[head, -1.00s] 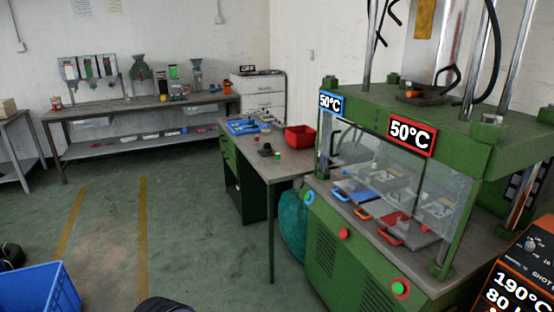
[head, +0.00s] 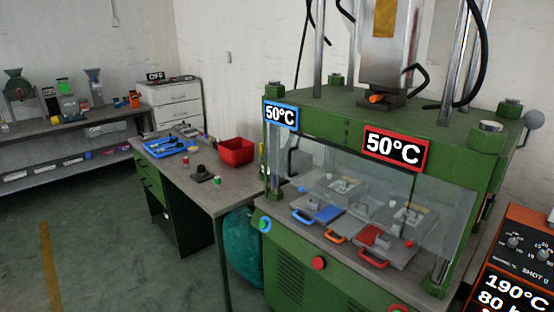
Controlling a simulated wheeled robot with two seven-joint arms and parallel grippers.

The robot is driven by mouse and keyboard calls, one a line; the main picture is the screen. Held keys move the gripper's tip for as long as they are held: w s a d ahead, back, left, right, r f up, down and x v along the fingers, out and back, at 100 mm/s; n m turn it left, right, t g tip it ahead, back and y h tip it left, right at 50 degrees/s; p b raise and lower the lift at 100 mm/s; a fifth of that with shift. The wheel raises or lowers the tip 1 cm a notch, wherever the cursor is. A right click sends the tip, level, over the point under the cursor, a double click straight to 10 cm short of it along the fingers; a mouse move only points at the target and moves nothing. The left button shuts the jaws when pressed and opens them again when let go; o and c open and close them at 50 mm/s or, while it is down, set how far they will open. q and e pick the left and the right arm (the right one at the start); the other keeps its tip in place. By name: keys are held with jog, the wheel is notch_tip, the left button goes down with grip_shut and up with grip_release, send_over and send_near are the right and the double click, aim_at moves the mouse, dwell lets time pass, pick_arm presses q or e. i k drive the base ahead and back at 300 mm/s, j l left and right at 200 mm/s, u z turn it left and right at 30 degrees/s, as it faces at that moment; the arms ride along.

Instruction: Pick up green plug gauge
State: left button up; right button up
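A small green piece (head: 217,180), which may be the green plug gauge, stands near the front right of the workbench (head: 222,199). It is too small to make out its shape. A small piece with a red part (head: 185,162) stands farther back on the same bench. A dark block with a round knob (head: 201,174) sits just left of the green piece. Neither of my grippers is in view.
A red bin (head: 237,152) and a blue tray with tools (head: 166,147) are on the workbench. The green press (head: 330,262) with a clear guard stands to its right. A teal bag (head: 243,250) is between them. Floor is clear at lower left.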

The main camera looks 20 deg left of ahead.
aim_at(217, 178)
jog(key=i+j, duration=0.15)
jog(key=j, duration=0.3)
jog(key=i+j+z, duration=0.1)
jog(key=j, duration=0.35)
jog(key=i+j, duration=0.2)
jog(key=j, duration=0.25)
jog(key=i+j+z, duration=0.1)
jog(key=j, duration=0.35)
jog(key=i+j, duration=0.2)
jog(key=j, duration=0.25)
jog(key=i+j+z, duration=0.1)
jog(key=j, duration=0.35)
jog(key=i+j, duration=0.15)
jog(key=j, duration=0.3)
jog(key=i+j+z, duration=0.1)
jog(key=j, duration=0.4)
jog(key=i+j, duration=0.2)
jog(key=j, duration=0.15)
jog(key=i+j+z, duration=0.1)
jog(key=i+j, duration=0.35)
jog(key=j, duration=0.3)
jog(key=i+j, duration=0.2)
jog(key=j, duration=0.15)
jog(key=i+j+z, duration=0.1)
jog(key=j, duration=0.3)
jog(key=i, duration=0.1)
